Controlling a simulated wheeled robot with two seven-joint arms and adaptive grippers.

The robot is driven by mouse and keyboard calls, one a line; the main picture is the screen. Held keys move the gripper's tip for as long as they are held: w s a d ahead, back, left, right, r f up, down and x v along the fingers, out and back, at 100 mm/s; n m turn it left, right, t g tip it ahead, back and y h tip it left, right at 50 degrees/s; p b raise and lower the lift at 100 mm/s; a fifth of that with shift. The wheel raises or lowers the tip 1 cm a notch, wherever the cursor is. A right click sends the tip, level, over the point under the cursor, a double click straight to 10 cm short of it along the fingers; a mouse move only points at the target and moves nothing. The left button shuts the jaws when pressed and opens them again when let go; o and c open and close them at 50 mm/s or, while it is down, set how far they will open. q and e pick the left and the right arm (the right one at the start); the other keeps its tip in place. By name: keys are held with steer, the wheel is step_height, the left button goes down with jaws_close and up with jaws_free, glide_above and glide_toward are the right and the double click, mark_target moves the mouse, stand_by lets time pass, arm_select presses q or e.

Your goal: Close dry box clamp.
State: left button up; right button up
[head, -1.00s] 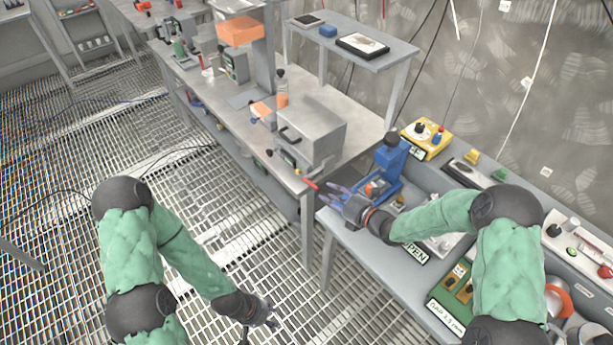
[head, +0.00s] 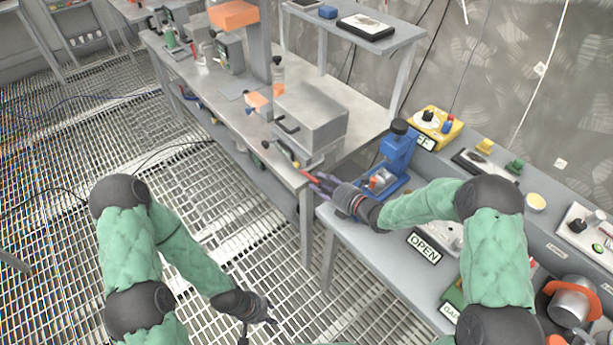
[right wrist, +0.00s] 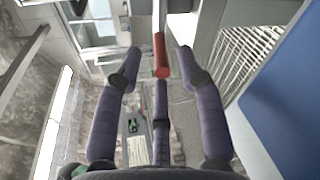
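The dry box (head: 312,122) is a grey metal case at the near end of the left workbench. A red clamp handle (head: 311,176) sticks out at its lower front corner, over the bench edge. My right gripper (head: 320,184) is at the handle. In the right wrist view the red handle (right wrist: 161,58) stands between the spread purple fingers of the right gripper (right wrist: 160,65), with gaps to the left and right fingers. Whether the lower finger touches it I cannot tell. My left gripper (head: 268,312) hangs low over the grated floor, away from the box; its finger opening is unclear.
A blue press-like device (head: 397,160) stands close to my right forearm on the right bench. A yellow control box (head: 437,125) and an OPEN label (head: 424,247) are also there. A gap separates the two benches. A raised shelf (head: 300,38) stands behind the dry box.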

mark_target(305, 174)
steer(key=b+x, duration=0.1)
steer(key=x, duration=0.6)
steer(key=shift+w, duration=0.15)
steer(key=shift+a, duration=0.1)
jaws_close()
